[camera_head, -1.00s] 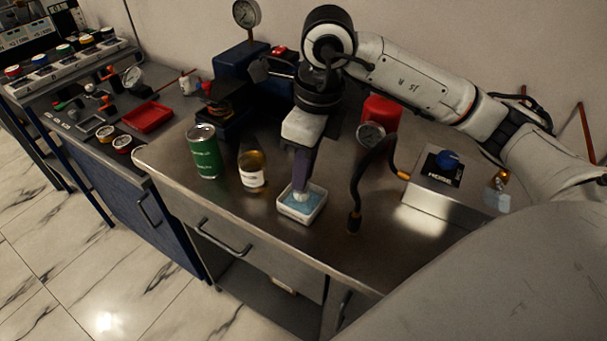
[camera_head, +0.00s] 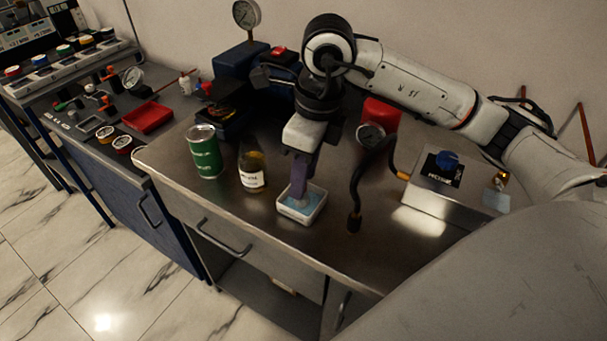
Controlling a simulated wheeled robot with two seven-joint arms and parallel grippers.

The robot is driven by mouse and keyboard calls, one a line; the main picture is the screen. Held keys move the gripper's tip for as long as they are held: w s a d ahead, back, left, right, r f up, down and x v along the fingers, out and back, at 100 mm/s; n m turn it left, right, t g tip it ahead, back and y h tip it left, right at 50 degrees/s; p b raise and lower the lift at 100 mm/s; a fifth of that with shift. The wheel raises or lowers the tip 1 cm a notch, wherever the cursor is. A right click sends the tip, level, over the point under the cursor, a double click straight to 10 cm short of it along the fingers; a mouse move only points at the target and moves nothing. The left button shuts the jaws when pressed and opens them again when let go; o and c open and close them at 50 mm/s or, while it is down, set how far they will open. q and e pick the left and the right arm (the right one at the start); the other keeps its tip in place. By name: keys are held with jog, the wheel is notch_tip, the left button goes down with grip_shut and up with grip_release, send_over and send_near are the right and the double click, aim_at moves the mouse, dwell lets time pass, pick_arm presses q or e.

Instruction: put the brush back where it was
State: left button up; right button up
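A small white tray (camera_head: 318,207) with a light blue inside sits near the front edge of the steel bench. My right gripper (camera_head: 299,185) points down over this tray, its lower end at or just above the blue inside. A purple part shows at its lower end; I cannot tell whether it is a finger or the brush's handle. I cannot make out the brush clearly, nor whether the fingers are open or shut. My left gripper is not in view.
A green can (camera_head: 206,155) and an amber bottle (camera_head: 252,172) stand left of the tray. A blue pump unit (camera_head: 238,75) stands behind.

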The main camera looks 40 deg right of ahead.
notch_tip(320, 180, up, 11)
jog(key=s+p, duration=0.1)
jog(key=shift+s+d+r, duration=0.2)
jog(key=shift+d, duration=0.15)
